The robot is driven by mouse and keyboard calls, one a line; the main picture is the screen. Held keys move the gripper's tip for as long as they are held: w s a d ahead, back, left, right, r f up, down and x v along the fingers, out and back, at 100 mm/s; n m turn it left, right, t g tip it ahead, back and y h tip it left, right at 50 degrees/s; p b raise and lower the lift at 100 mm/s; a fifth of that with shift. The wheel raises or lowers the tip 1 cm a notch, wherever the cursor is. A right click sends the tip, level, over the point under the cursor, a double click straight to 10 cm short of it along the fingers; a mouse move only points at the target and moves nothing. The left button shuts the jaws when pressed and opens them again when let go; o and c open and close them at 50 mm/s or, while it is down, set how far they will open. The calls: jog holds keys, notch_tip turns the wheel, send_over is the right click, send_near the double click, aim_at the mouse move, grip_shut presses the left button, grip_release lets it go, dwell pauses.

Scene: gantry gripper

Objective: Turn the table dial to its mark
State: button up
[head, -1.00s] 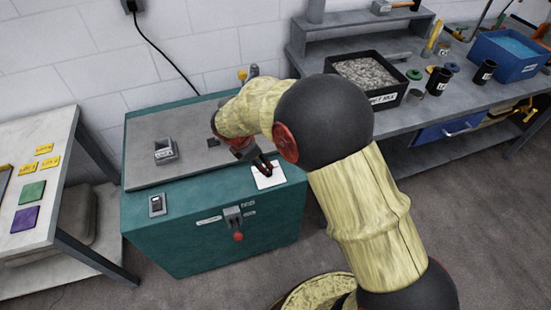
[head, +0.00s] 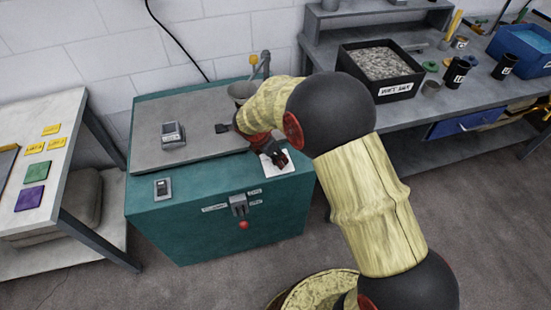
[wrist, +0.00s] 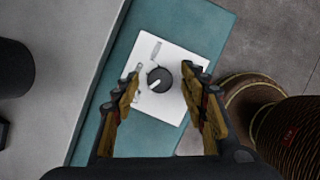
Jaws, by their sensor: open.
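The dial (wrist: 160,78) is a dark round knob with a white pointer line, on a white square plate (wrist: 181,50) in the wrist view. The pointer is aimed at the lower left of that picture. Small grey markings lie on the plate above and left of the knob; I cannot read them. My gripper (wrist: 162,80) is open, one finger on each side of the knob, and I cannot tell if either touches it.
The plate is on the front right of a teal cabinet (head: 185,225). A grey device (head: 172,135), a funnel (head: 241,91) and a front lever with a red knob (head: 243,225) are nearby. A side table (head: 60,130) stands left, a workbench (head: 420,120) right.

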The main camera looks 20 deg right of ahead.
jog(key=c, duration=1.1)
grip_shut()
